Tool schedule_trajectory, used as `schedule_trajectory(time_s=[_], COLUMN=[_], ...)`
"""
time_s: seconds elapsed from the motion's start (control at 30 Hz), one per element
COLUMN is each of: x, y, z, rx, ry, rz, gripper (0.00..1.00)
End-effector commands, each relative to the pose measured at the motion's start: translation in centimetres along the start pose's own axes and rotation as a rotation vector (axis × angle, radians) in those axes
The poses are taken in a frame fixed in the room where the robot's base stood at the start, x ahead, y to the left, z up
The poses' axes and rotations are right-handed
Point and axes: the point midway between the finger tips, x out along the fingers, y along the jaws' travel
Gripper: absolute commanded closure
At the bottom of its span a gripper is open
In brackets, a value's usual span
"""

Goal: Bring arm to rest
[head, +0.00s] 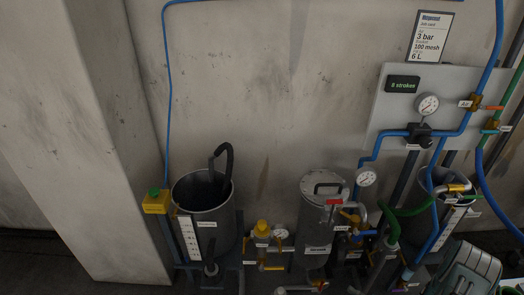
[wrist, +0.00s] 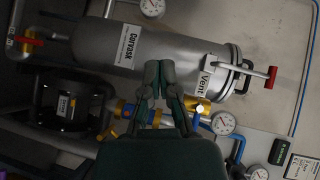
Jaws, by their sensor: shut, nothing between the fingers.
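My gripper (wrist: 159,70) shows in the wrist view with its two dark fingers together and nothing between them. Behind the fingertips lies a grey cylindrical vessel (wrist: 180,52) with a "Vent" label, a lid and a red-ended handle, seen on its side. The fingers overlap its lower edge in the picture; how far apart they are I cannot tell. In the head view part of my arm (head: 466,268) shows at the lower right corner; the fingertips cannot be made out there.
In the head view an open grey tank (head: 205,222) stands left and a lidded vessel (head: 313,232) mid-right. A panel (head: 385,113) with gauges, valves and blue and green hoses is on the right. A concrete pillar (head: 92,120) stands left. The upper middle wall is bare.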

Motion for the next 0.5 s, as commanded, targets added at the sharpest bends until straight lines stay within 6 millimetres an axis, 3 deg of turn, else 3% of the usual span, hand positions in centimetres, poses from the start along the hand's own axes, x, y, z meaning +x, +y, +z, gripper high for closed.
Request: schedule_trajectory(time_s=[0.5], x=[1.2], y=[-3.6], z=[-6.1], rx=[-0.221], ry=[0.044], rz=[0.202], gripper=[1.0])
